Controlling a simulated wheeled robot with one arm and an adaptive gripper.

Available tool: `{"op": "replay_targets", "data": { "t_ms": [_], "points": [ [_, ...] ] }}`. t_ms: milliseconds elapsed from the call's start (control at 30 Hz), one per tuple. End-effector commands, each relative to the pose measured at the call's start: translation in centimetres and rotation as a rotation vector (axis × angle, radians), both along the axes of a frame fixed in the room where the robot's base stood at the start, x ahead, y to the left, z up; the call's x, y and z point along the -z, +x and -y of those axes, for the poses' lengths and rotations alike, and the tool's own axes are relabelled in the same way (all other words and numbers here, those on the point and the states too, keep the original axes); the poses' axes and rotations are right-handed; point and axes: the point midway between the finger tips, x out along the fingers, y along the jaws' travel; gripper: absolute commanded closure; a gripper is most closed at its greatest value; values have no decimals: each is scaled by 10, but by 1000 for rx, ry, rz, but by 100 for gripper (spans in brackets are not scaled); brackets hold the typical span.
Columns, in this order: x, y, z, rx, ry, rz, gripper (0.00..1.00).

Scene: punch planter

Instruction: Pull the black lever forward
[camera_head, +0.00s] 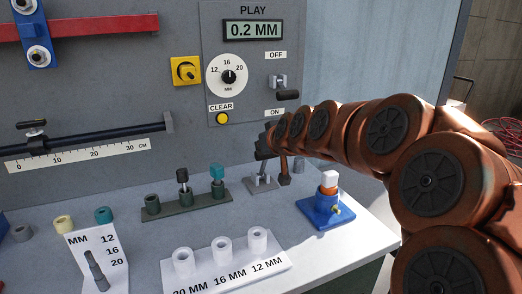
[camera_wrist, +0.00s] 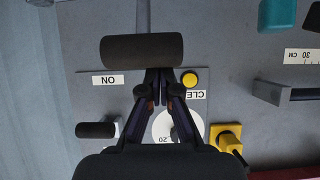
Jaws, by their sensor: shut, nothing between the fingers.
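A black cylindrical handle (camera_wrist: 135,50) on a grey rod (camera_wrist: 143,14) fills the upper middle of the wrist view. In the head view a grey lever base (camera_head: 262,184) stands on the table, and its upper part is largely hidden by my dark gripper and arm. My gripper (camera_wrist: 160,77) is shut and empty, with its fingertips right at the edge of the black handle in the wrist view. I cannot tell whether they touch it. A smaller black switch handle (camera_head: 287,95) sits on the panel between OFF and ON; it also shows in the wrist view (camera_wrist: 95,130).
The PLAY panel (camera_head: 213,55) has a dial and a yellow button (camera_head: 222,118). A rack (camera_head: 187,204) with black and teal tools is left of the lever. A blue fixture (camera_head: 322,212) stands to its right. A white ring holder (camera_head: 225,265) is in front.

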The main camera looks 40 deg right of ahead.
Motion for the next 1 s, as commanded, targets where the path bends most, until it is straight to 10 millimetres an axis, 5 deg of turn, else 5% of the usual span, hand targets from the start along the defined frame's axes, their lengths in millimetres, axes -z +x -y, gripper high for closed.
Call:
{"op": "replay_targets", "data": {
  "t_ms": [667,1000],
  "points": [
    [6,-4,-3,-4,2,-8,100],
    [-12,-23,-14,-13,-1,-5,100]
  ]
}}
